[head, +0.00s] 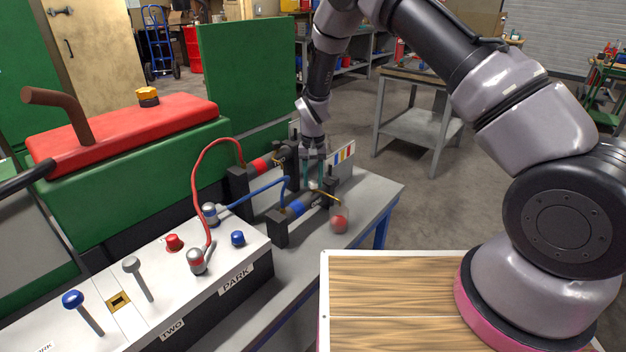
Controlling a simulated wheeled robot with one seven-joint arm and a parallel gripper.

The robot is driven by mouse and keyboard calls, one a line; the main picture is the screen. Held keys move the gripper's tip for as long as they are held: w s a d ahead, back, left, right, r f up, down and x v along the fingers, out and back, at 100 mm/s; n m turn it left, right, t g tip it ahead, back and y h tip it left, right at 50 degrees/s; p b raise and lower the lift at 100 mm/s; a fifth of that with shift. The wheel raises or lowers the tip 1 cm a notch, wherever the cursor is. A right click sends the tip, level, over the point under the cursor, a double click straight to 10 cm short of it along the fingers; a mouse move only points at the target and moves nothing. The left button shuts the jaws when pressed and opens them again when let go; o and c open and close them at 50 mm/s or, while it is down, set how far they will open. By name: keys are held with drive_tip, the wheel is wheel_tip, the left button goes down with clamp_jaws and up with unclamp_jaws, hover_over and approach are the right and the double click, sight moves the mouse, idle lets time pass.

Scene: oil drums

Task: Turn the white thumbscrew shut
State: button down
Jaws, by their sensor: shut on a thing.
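The white thumbscrew (313,185) shows as a small pale spot low between my fingertips, on the blue-banded fitting at the far part of the grey bench. Most of it is hidden by the fingers, so how far it is turned cannot be told. My gripper (313,180) points straight down over that fitting and is shut on the thumbscrew.
A blue hose (250,199) reaches the blue fitting. A red ball-like knob (340,220) stands close at right. The panel with levers (136,268) is front left; a green board (247,75) stands behind.

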sight(313, 182)
drive_tip(key=shift+c, duration=2.3)
unclamp_jaws()
drive_tip(key=shift+r, duration=0.1)
wheel_tip(313, 182, up, 11)
drive_tip(key=shift+f, duration=0.2)
drive_tip(key=shift+r, duration=0.1)
